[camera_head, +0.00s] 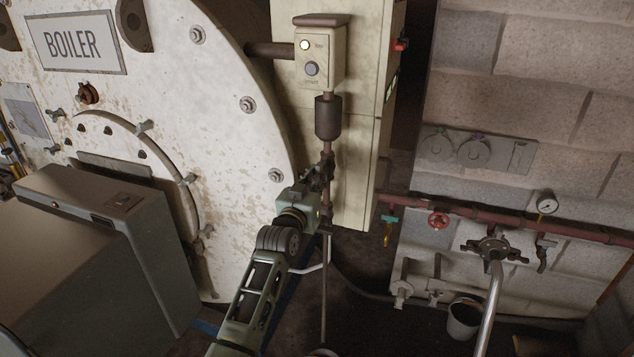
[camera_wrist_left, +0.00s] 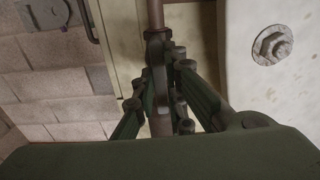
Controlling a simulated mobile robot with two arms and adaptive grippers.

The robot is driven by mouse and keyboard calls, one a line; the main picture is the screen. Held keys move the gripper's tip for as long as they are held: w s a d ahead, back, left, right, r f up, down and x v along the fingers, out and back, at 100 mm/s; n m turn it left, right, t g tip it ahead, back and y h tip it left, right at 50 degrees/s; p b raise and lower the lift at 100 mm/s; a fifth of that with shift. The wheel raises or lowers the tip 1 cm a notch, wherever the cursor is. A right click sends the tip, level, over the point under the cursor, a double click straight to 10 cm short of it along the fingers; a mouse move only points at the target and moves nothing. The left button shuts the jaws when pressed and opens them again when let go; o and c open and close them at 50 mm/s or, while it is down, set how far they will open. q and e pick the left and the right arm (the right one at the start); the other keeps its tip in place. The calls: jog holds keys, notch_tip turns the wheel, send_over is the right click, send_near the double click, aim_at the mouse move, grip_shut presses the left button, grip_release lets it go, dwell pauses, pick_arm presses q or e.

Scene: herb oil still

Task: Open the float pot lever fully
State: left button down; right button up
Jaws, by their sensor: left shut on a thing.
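The float pot (camera_head: 328,118) is a dark rusty cylinder on a vertical pipe, below a cream control box. My left gripper (camera_head: 326,176) is at the pipe just under the pot, its jaws shut on what seems to be the float pot lever. The lever is mostly hidden by the fingers, so I cannot tell its angle. In the left wrist view my gripper fingers (camera_wrist_left: 168,90) stand close around the dark fitting on the pipe (camera_wrist_left: 156,14). My right gripper is not in view.
The boiler front (camera_head: 225,130) is close on the left, with a grey burner housing (camera_head: 110,235) below. A cream cabinet (camera_head: 355,150) stands just behind the pipe. A bucket (camera_head: 464,318) stands on the floor.

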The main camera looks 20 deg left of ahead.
pick_arm(q)
jog(key=shift+f, duration=0.15)
jog(key=c, duration=1.8)
grip_release()
jog(key=s, duration=1.2)
jog(key=shift+a, duration=0.15)
